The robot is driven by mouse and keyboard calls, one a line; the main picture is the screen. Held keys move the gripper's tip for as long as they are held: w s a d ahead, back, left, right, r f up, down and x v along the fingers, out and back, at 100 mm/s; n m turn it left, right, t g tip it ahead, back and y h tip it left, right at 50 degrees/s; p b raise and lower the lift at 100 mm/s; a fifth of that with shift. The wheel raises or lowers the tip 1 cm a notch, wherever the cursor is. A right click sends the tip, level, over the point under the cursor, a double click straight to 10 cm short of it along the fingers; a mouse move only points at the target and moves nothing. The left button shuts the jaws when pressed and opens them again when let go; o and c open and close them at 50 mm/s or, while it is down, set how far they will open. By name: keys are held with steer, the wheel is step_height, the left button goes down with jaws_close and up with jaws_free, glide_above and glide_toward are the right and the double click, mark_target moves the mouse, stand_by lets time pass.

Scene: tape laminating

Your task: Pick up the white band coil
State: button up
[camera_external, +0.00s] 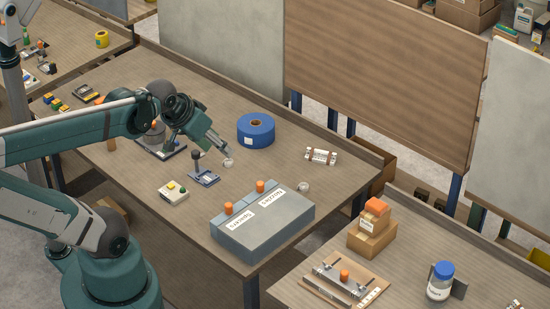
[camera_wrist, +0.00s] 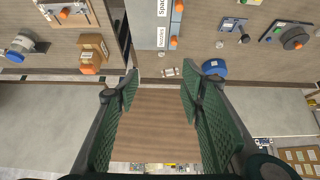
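Two small whitish coil-like things lie on the table. One (camera_external: 228,162) shows just below my gripper's tips in the external view; the other (camera_external: 303,187) is beside the grey box. They look like small pale spots in the wrist view, one (camera_wrist: 219,44) to the right and one (camera_wrist: 191,43) nearer the box. They are too small to tell which is the white band coil. My gripper (camera_external: 222,149) is raised over the table. In the wrist view its fingers (camera_wrist: 158,82) are wide apart with nothing between them; both pale things lie beyond the tips.
A blue roll (camera_external: 256,131) stands behind the nearer pale thing. A grey two-part box (camera_external: 262,225) with orange knobs is at the front. A white bundle (camera_external: 321,156) lies near the back edge. A small device (camera_external: 204,175) and a pale button box (camera_external: 173,191) are left.

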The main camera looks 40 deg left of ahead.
steer(key=w, duration=0.2)
steer(key=n+g+b, duration=0.5)
steer(key=n+g, duration=0.2)
steer(key=n, duration=1)
glide_above(229, 162)
step_height(229, 162, down, 29)
steer(key=shift+s+d+f, duration=0.1)
steer(key=shift+d, duration=0.05)
steer(key=shift+a+f, duration=0.2)
steer(key=shift+f, duration=0.1)
steer(key=shift+f, duration=0.1)
steer(key=shift+f, duration=1.2)
